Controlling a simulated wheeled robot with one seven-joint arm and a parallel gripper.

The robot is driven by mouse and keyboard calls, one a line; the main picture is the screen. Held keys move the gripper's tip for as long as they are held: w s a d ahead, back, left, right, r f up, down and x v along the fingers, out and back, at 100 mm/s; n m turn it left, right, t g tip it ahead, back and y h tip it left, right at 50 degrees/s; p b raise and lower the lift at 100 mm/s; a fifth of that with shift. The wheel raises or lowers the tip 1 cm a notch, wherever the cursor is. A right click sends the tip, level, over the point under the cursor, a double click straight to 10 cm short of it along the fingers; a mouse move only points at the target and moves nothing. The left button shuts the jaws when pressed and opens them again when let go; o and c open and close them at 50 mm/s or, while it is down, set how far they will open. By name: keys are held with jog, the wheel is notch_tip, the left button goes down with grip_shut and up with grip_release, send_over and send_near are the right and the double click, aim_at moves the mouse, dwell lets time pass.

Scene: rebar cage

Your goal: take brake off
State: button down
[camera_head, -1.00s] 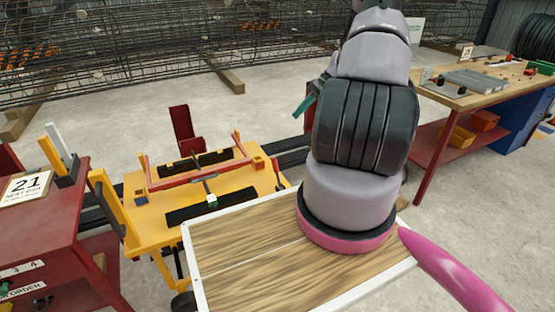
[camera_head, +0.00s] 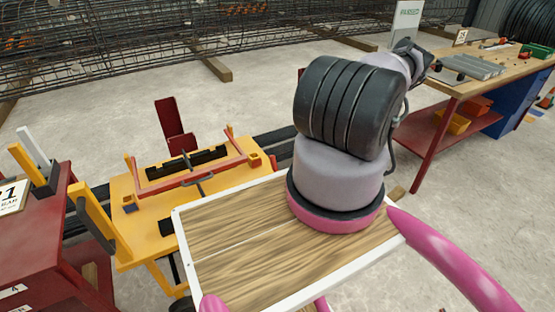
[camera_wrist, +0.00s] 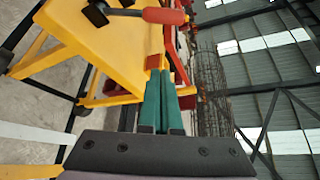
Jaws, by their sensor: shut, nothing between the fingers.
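A yellow wheeled cart (camera_head: 145,215) with a red frame (camera_head: 190,177) and black toothed strips (camera_head: 187,162) on top stands left of my wooden deck. In the wrist view, the cart's yellow top (camera_wrist: 90,45) shows at upper left. A lever with a red grip (camera_wrist: 165,16) and a dark rod lies across its edge there; I cannot tell if this is the brake. My gripper (camera_wrist: 162,80) has green fingers pressed together, empty, pointing towards the cart's edge, with the red grip beyond the fingertips. Whether they touch anything is unclear.
A red table (camera_head: 40,225) with a number sign stands at the left. A wood-topped bench (camera_head: 470,85) with a red lower shelf is at the right. Rebar cages (camera_head: 200,30) run along the back. Concrete floor between is mostly clear, with a timber block (camera_head: 216,69).

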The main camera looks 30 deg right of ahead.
jog(key=shift+a, duration=0.1)
jog(key=x, duration=1)
jog(key=shift+a, duration=0.2)
jog(key=s, duration=0.1)
jog(key=s+r, duration=0.1)
jog(key=shift+s+d+r, duration=0.1)
jog(key=shift+s+r, duration=0.4)
jog(key=shift+s, duration=0.25)
jog(key=shift+s+r+n+t, duration=0.3)
jog(key=shift+s+n, duration=0.1)
jog(key=shift+s, duration=0.1)
jog(key=s+n+t+y, duration=0.1)
jog(key=s+n, duration=0.1)
jog(key=s, duration=0.7)
jog(key=shift+r+y, duration=0.25)
jog(key=shift+y, duration=0.15)
jog(key=shift+s+f+n, duration=0.1)
jog(key=shift+s+n, duration=0.05)
jog(key=shift+n, duration=0.15)
